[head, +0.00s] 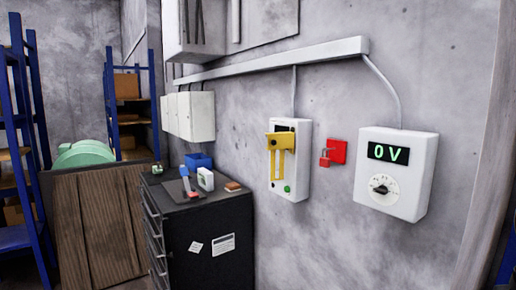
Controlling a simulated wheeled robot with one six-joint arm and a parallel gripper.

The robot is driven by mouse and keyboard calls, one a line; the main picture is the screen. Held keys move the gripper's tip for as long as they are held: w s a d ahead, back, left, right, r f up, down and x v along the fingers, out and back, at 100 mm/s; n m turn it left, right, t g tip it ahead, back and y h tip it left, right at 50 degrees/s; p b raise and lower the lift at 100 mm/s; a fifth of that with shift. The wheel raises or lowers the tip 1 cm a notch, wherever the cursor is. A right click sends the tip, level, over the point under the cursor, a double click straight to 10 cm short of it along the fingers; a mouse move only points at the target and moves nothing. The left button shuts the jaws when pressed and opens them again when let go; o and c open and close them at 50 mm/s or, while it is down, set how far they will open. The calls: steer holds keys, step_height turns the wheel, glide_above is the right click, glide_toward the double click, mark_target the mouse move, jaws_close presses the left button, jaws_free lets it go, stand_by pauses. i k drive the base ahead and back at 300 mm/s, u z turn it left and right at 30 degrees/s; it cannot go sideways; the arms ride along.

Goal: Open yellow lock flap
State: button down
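The yellow lock flap (280,141) is on the front of a white wall-mounted box (298,180). Its upper part juts out from the box near the top, over a dark panel. A yellow plate (278,167) with slots hangs below it on the box front. A green button (287,188) sits low on the box. From this angle I cannot tell how far the flap is open. My gripper is not in view.
Right of the box, a red padlock (325,158) hangs by a red plate (337,151). Further right is a white meter box (396,173) reading 0 V, with a dial. A dark cabinet (210,240) with tools on top stands at the left. Blue shelves (108,100) stand behind.

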mark_target(281, 141)
steer(key=i, duration=1)
steer(key=u, duration=1.8)
